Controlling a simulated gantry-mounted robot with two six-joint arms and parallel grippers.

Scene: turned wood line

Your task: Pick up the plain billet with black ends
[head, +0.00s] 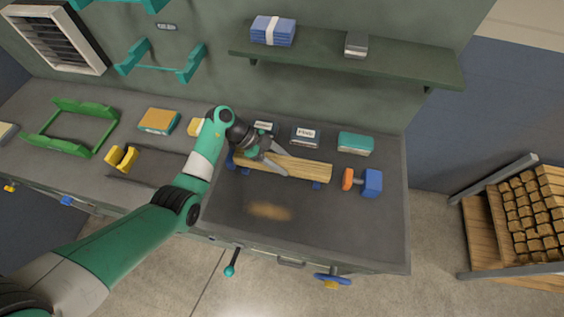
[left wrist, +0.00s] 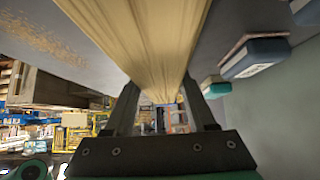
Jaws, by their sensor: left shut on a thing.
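A long plain wooden billet (head: 308,168) lies across the bench in the head view, level with blue supports (head: 317,185) that show at its lower edge. I cannot make out black on its right end, and my gripper and arm partly cover its left part. My left gripper (head: 286,163) is shut on the billet, with one finger on each side. In the left wrist view the billet (left wrist: 145,40) runs between the two dark fingers. I cannot tell whether it touches the supports. My right gripper is not in view.
A blue and orange tool (head: 371,182) lies right of the billet. Boxes, one teal (head: 355,143), one dark (head: 305,136), stand behind it. A green frame (head: 70,127) and yellow block (head: 122,158) are left. The bench front (head: 335,220) is mostly clear, with sawdust.

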